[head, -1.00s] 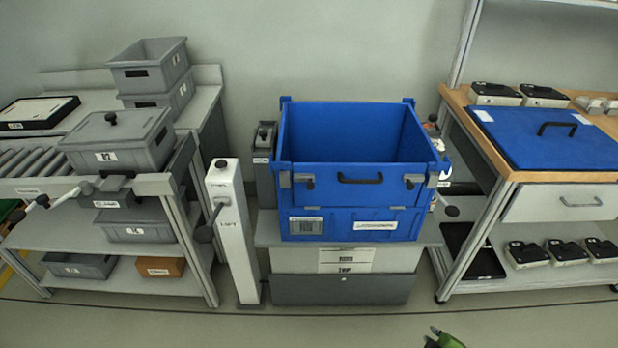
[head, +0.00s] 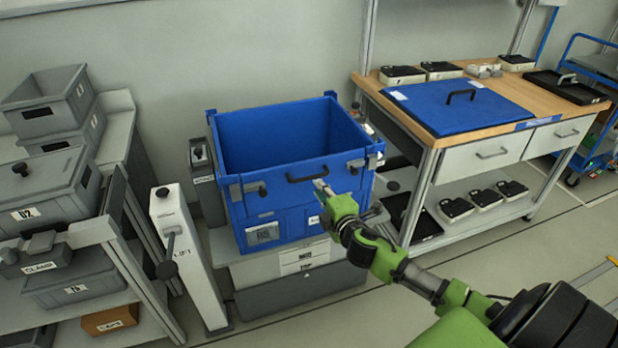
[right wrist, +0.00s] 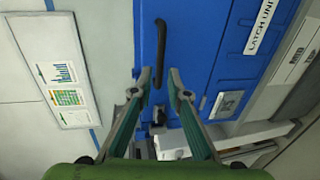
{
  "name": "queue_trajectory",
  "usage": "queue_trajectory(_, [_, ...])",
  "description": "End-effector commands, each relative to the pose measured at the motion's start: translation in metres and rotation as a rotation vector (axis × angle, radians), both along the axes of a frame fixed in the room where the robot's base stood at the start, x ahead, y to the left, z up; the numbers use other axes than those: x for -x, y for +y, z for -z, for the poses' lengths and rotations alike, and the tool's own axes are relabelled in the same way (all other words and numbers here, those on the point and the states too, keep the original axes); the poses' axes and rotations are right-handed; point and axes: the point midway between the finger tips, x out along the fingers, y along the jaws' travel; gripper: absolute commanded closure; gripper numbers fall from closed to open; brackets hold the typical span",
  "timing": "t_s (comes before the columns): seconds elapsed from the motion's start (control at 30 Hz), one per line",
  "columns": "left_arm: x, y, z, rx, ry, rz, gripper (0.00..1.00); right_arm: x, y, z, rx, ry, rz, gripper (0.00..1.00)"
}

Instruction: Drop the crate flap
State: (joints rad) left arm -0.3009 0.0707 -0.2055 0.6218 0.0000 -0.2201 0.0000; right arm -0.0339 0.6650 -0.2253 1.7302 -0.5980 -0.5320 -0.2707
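The blue crate (head: 240,140) stands on a grey stand with its top open. Its front flap (head: 280,184) is upright and closed, with a black handle (head: 308,174) in the middle. A grey latch with a black knob sits at the flap's left (head: 262,190) and another at its right (head: 353,170). My right gripper (head: 322,187) is in front of the flap, just below the handle. In the right wrist view its fingers (right wrist: 159,74) are apart, with the handle's end (right wrist: 160,50) showing between the tips; I cannot tell whether they touch. My left gripper is out of view.
A white lift post (head: 180,255) with a lever stands left of the crate. Further left is a rack with grey bins (head: 45,195). At right a wooden-topped bench (head: 455,75) carries a blue lid (head: 460,105). The floor in front is clear.

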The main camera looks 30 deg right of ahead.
Motion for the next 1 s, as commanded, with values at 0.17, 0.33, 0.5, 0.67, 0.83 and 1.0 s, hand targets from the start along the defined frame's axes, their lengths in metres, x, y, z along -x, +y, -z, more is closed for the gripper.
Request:
queue_trajectory(0.17, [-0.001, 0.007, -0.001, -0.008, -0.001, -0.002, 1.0, -0.032, -0.008, 0.005, -0.001, -0.002, 0.001, 0.84])
queue_trajectory(0.33, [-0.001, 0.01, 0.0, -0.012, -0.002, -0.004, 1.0, -0.057, -0.014, 0.011, -0.002, 0.0, 0.001, 0.84])
queue_trajectory(0.5, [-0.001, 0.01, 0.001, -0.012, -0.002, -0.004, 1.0, -0.073, -0.017, 0.016, -0.003, 0.0, 0.002, 0.84])
queue_trajectory(0.67, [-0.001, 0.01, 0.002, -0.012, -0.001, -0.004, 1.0, -0.079, -0.019, 0.018, -0.002, 0.0, -0.001, 0.84])
queue_trajectory(0.83, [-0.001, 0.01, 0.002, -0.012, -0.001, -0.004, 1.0, -0.081, -0.019, 0.018, -0.002, 0.0, -0.001, 0.84])
queue_trajectory(1.0, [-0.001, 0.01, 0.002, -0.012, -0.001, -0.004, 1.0, -0.08, -0.019, 0.018, -0.002, 0.0, -0.001, 0.95])
